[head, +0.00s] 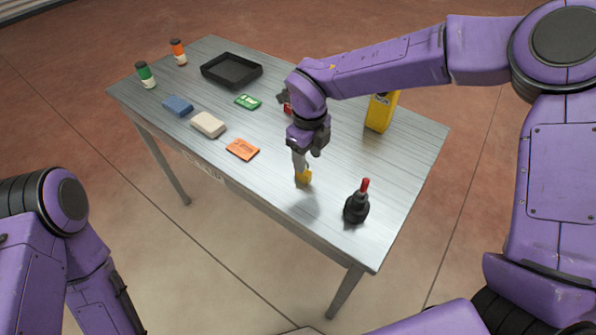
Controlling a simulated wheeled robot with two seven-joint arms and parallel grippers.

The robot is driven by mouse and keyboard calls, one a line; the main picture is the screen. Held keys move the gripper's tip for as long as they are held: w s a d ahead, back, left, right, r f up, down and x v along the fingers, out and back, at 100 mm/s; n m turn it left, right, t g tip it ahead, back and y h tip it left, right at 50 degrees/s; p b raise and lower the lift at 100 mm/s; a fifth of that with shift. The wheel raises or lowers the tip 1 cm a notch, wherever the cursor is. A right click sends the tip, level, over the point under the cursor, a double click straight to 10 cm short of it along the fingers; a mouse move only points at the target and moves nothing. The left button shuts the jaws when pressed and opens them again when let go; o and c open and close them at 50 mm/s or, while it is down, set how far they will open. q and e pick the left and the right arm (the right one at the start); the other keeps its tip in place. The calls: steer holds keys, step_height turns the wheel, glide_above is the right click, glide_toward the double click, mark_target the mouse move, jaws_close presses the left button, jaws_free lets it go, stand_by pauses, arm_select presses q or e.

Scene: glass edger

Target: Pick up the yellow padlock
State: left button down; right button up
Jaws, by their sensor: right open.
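The yellow padlock (304,177) stands on the grey table near its front edge, with a small grey shackle just visible at its top. My right gripper (303,168) points down right at the padlock, its fingers at the shackle and upper body. It is open; the fingers partly hide the padlock, and I cannot tell whether they touch it. My left arm shows at the lower left, away from the table, and its gripper is not in view.
A black bottle with a red top (357,203) stands just right of the padlock. A yellow container (381,111) stands behind. An orange packet (243,149), a beige block (208,124), a blue block (178,106), a green card (248,101) and a black tray (205,72) lie leftward.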

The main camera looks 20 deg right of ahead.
mark_target(305, 178)
steer(key=f, duration=0.1)
steer(key=f+p, duration=0.1)
steer(key=f, duration=0.1)
steer(key=a+f, duration=0.1)
steer(key=f, duration=0.1)
steer(key=shift+w+p, duration=0.2)
steer(key=shift+p, duration=0.2)
steer(key=shift+d+f, duration=0.15)
steer(key=shift+f, duration=0.4)
jaws_close()
